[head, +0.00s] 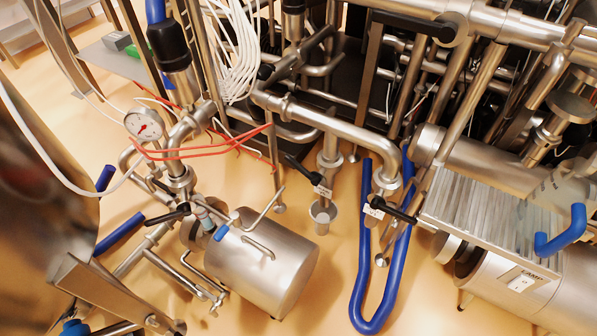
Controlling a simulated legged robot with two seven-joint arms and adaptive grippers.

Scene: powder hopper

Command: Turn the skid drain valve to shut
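Several valve levers show in the head view, and I cannot tell which one is the skid drain valve. One black lever with a white tag (305,174) sits on a vertical steel pipe stub near the centre. Another black lever with a white tag (390,210) sits to its right, by the blue hose. A third black lever (168,215) sits at the left, beside the steel cylinder. The tag writing is too small to read for certain. Neither of my grippers shows in this view.
A steel cylinder (262,262) lies on the tan floor, with a pressure gauge (145,125) and red cables (200,152) behind it. A blue hose (361,270) loops down at the centre right. A ribbed motor housing (490,215) fills the right. Open floor shows at the lower centre.

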